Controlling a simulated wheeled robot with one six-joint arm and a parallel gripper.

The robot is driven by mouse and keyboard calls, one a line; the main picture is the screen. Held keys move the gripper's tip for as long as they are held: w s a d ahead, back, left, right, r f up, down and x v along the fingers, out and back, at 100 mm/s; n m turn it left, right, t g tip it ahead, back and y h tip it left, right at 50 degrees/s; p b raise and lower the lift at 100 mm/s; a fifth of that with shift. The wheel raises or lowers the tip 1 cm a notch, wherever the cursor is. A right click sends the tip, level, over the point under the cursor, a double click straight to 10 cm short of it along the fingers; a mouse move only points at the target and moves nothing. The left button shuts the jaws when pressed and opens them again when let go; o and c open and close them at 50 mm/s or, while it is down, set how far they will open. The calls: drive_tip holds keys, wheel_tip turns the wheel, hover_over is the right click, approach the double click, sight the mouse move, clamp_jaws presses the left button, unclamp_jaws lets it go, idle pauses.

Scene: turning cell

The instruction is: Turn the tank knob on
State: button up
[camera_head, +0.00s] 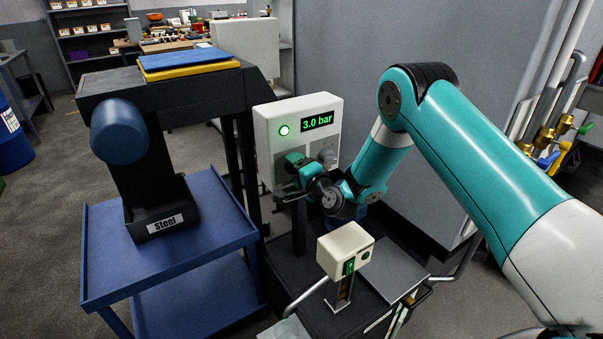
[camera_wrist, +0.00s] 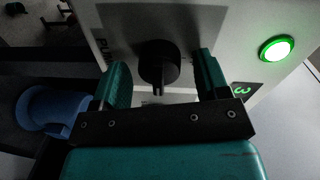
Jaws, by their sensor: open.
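The pale control box (camera_head: 264,125) has a lit green lamp (camera_head: 284,130) and a display (camera_head: 317,122) reading "3.0 bar". In the wrist view, a dark round knob (camera_wrist: 158,62) on the panel lies between the two teal fingers of my gripper (camera_wrist: 162,70). The fingers are open, one on each side, with gaps to the knob. Letters that look like "PU" stand near this knob, partly cut off. In the head view my gripper (camera_head: 291,178) is at the box's lower front and hides that knob.
A smaller cream box (camera_head: 345,250) with green buttons stands on a post in front. A blue cart (camera_head: 215,255) carries a dark stand marked "Steel" at left. A large grey cabinet wall (camera_head: 330,50) rises behind my arm.

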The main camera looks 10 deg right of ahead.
drive_tip(key=b+v, duration=1.7)
drive_tip(key=shift+s, duration=0.2)
drive_tip(key=shift+f, duration=0.1)
